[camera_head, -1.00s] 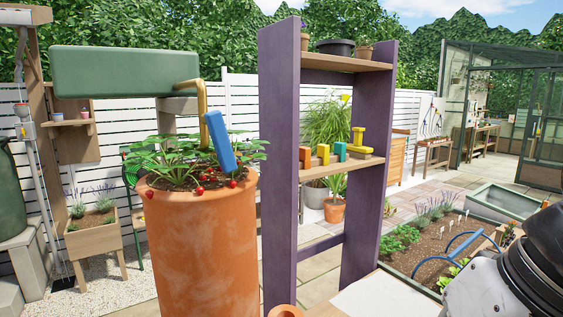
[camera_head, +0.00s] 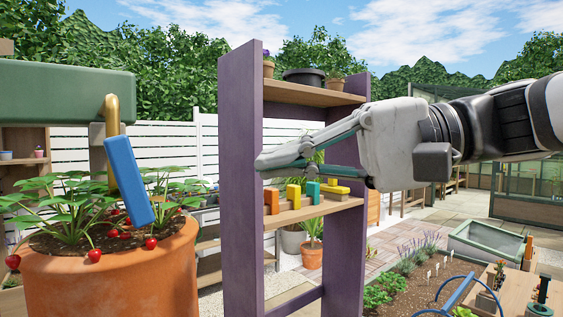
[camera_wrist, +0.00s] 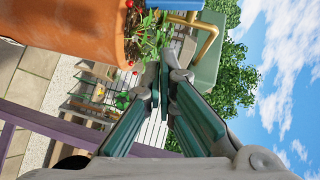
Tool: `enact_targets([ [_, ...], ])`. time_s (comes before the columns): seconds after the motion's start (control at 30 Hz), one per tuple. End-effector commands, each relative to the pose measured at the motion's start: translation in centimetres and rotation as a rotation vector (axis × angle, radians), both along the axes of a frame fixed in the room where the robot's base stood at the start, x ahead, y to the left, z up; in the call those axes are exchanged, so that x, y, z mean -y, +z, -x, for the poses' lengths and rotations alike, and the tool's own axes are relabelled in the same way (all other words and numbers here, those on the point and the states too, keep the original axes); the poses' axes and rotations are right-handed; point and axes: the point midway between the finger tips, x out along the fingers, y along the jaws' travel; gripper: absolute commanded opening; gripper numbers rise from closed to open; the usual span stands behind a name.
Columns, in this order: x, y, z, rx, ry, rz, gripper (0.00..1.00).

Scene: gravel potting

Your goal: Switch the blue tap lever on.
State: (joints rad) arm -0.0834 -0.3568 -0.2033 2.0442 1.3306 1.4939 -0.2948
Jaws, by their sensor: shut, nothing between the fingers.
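The blue tap lever (camera_head: 130,180) hangs downward, slightly tilted, beside the brass tap pipe (camera_head: 112,118) under the green tank (camera_head: 60,88). In the wrist view the lever (camera_wrist: 176,4) is cut by the top edge, with the brass pipe (camera_wrist: 207,40) near it. My gripper (camera_head: 262,163) reaches in from the right, level with the lever and well to its right in the head view. Its fingers are shut with nothing between them, and the tips (camera_wrist: 163,75) point towards the tap area without touching the lever.
A large terracotta pot (camera_head: 110,275) with a strawberry plant (camera_head: 75,210) stands below the tap. A purple shelf post (camera_head: 241,215) rises behind my fingertips. The shelf bears small coloured blocks (camera_head: 293,196) and pots (camera_head: 305,75). Open air lies between my fingertips and the lever.

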Motion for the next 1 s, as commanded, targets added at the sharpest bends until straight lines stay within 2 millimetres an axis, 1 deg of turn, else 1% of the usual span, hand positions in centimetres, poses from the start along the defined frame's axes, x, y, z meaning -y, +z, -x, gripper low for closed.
enact_targets([
  [0.03, -1.1, -0.2, -0.1, -0.002, 0.004, 0.000, 0.00],
  [0.3, -6.2, -1.2, -0.9, -0.003, 0.003, 0.002, 0.00],
  [0.4, -7.4, -1.5, 0.1, -0.001, 0.002, 0.001, 0.00],
  [0.5, -8.3, -1.8, 0.8, -0.001, 0.000, 0.002, 0.00],
  [0.63, -9.0, -2.1, 1.3, -0.002, -0.001, 0.001, 0.00],
  [1.0, -9.2, -2.2, 1.4, -0.002, -0.001, 0.001, 0.00],
])
